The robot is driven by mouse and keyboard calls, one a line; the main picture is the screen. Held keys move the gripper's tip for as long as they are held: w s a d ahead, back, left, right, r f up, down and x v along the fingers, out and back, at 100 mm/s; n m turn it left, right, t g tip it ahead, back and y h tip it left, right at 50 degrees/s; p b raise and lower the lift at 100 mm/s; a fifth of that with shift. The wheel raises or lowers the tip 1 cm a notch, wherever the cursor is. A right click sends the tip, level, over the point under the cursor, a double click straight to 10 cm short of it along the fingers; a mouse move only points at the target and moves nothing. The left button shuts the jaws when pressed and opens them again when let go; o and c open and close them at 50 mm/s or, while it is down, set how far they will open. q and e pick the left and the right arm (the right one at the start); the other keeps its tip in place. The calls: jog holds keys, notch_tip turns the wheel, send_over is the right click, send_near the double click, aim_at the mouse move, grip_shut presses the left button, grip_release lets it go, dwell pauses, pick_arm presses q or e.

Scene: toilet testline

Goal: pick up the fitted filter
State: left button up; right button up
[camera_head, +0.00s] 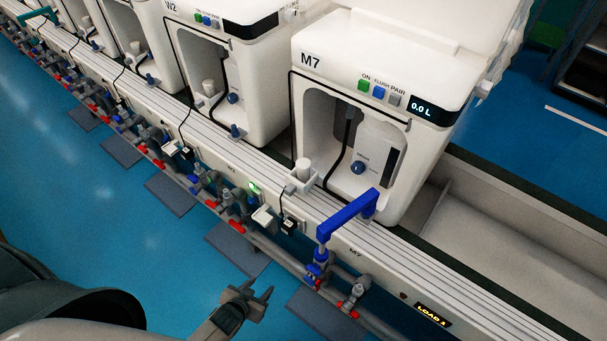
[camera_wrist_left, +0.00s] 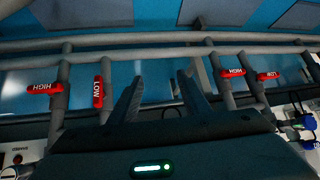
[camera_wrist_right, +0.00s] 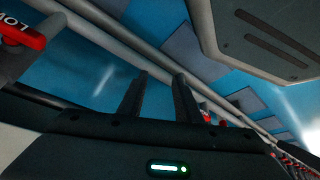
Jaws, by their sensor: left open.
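No part is labelled as a filter, so I cannot tell for sure which one is the fitted filter. A short white cylinder (camera_head: 303,169) stands upright on the rail in front of the M7 unit. Grey pipe and valve fittings (camera_head: 230,190) hang below the rail. My left gripper (camera_head: 258,289) is open and empty, low in front of the pipes. In the left wrist view its fingers (camera_wrist_left: 163,92) are apart, pointing at the pipes between red HIGH and LOW handles. My right gripper (camera_wrist_right: 158,84) shows its fingers apart and empty beside a grey pipe.
The white M7 unit (camera_head: 370,110) reads 0.0 L. A blue handle (camera_head: 345,214) sticks out in front of it. The W2 unit (camera_head: 225,60) stands farther back. Red valve handles (camera_head: 237,228) line the lower pipe. Blue floor (camera_head: 150,260) with grey mats (camera_head: 236,249) is open in front.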

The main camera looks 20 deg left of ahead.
pick_arm(q)
jog(key=w+a+r+t+b, duration=0.2)
jog(key=w+a+r+t, duration=0.25)
jog(key=w+r, duration=0.45)
jog(key=m+t+h+b, duration=0.2)
jog(key=m+h+b, duration=0.3)
jog(key=h, duration=0.4)
send_near(297, 169)
jog(key=s, duration=0.1)
jog(key=shift+s+a+f, duration=0.2)
jog(key=shift+a, duration=0.1)
pick_arm(e)
notch_tip(297, 169, up, 12)
jog(key=s+d+g, duration=0.2)
jog(key=shift+s+r+h, duration=0.15)
jog(key=shift+r+h, duration=0.05)
jog(key=shift+h, duration=0.1)
jog(key=shift+d, duration=0.1)
pick_arm(q)
jog(key=x, duration=1.1)
jog(key=shift+w, duration=0.4)
jog(key=shift+w+d, duration=0.2)
jog(key=shift+w, duration=0.05)
pick_arm(e)
jog(key=shift+w+f, duration=0.45)
jog(key=shift+f, duration=0.35)
jog(key=shift+s, duration=0.1)
